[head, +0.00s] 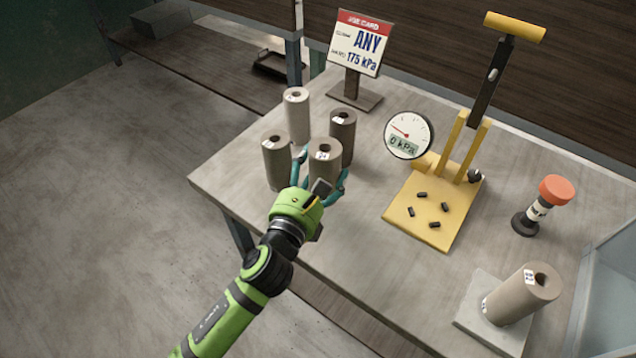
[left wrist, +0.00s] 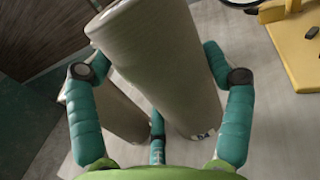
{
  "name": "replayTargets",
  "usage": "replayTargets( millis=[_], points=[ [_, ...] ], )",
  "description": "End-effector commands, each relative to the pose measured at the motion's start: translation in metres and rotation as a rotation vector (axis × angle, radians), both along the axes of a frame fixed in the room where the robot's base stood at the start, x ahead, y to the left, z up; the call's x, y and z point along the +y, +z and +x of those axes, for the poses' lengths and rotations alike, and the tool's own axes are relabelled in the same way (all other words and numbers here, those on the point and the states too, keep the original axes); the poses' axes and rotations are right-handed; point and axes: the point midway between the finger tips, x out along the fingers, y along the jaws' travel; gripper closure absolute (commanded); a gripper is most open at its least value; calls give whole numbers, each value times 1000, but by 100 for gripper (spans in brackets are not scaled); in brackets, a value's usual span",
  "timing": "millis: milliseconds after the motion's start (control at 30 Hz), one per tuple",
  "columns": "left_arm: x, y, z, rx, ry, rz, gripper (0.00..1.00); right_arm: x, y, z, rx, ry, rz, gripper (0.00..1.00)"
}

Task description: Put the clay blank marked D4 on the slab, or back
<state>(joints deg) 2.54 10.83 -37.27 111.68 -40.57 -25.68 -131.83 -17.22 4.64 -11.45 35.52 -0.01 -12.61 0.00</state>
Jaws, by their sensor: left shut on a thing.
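My left gripper (head: 320,185) is shut around a grey-brown clay blank (head: 325,153), an upright cylinder with a hole in its top. Its small white label looks like D4, but is hard to read. In the left wrist view the blank (left wrist: 160,60) stands between the teal fingers (left wrist: 160,95). Three other blanks stand close by: a pale one (head: 297,115), a darker one (head: 343,128) and one at the left (head: 276,160). The pale grey slab (head: 490,335) lies at the lower right with another labelled blank (head: 520,295) on it. My right gripper is not in view.
A yellow press (head: 430,205) with a raised lever, several black bits on its base and a gauge (head: 408,135) reading 0 kPa stands mid-table. A red-topped tool (head: 543,205) stands right of it. A sign (head: 360,45) reads ANY 175 kPa. Table front is clear.

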Motion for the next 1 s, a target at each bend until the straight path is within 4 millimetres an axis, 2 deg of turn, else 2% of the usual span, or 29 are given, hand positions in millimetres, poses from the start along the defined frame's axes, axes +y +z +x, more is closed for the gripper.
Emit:
replayTargets(
  millis=[67,300,733,767,800,1000],
  points=[
    [1,-4,1,-3,-1,-4,78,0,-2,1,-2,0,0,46],
    [0,-36,0,-2,0,-5,78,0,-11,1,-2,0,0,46],
    [0,-42,0,-4,-2,-3,78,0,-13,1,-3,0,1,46],
    [1,-44,0,0,-1,-1,12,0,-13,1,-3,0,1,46],
    [1,-43,0,1,-1,-1,0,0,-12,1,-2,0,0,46],
    [1,-43,0,1,-1,-1,0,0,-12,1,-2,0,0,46]
  ],
)
